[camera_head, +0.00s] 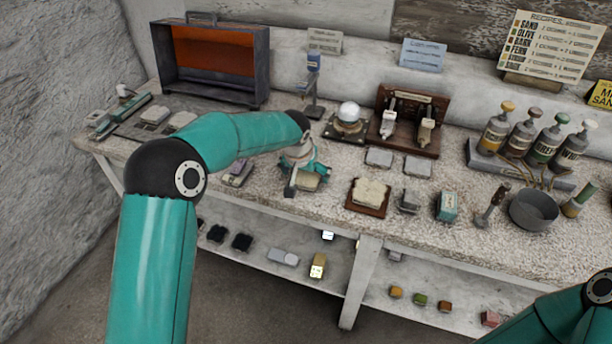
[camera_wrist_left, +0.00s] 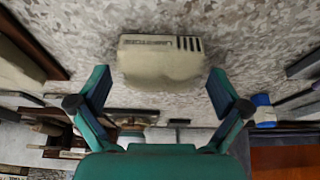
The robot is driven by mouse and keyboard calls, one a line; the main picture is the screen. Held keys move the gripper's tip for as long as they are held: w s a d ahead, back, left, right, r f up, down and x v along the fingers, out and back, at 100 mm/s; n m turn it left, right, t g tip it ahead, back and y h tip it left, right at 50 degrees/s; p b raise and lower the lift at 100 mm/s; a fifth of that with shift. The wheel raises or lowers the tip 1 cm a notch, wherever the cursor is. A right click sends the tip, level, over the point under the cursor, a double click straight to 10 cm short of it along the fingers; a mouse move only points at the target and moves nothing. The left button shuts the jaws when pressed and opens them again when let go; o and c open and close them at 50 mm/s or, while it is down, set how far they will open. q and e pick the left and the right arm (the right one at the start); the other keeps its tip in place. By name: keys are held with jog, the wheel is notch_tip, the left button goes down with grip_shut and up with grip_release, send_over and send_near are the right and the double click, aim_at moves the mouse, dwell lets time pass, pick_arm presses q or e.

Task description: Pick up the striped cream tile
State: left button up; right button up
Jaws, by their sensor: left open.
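The striped cream tile (camera_wrist_left: 160,65) lies on the speckled bench top in the left wrist view. It is a rounded cream block with dark lettering and several dark stripes along one edge. In the head view the tile (camera_head: 307,183) shows partly beneath my left gripper (camera_head: 304,170). In the left wrist view my left gripper (camera_wrist_left: 160,92) is open, with one finger to each side of the tile's near end. Whether the fingers touch it I cannot tell. My right gripper is out of view; only part of that arm shows at the lower right.
A grey-purple block (camera_head: 237,174) lies left of the gripper, and a cream slab on a brown board (camera_head: 368,195) to its right. A dome lamp (camera_head: 348,115) and a blue-topped stand (camera_head: 313,85) rise behind. The bench's front edge is close.

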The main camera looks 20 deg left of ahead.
pick_arm(q)
jog(key=c, duration=1.4)
jog(key=shift+r, duration=0.15)
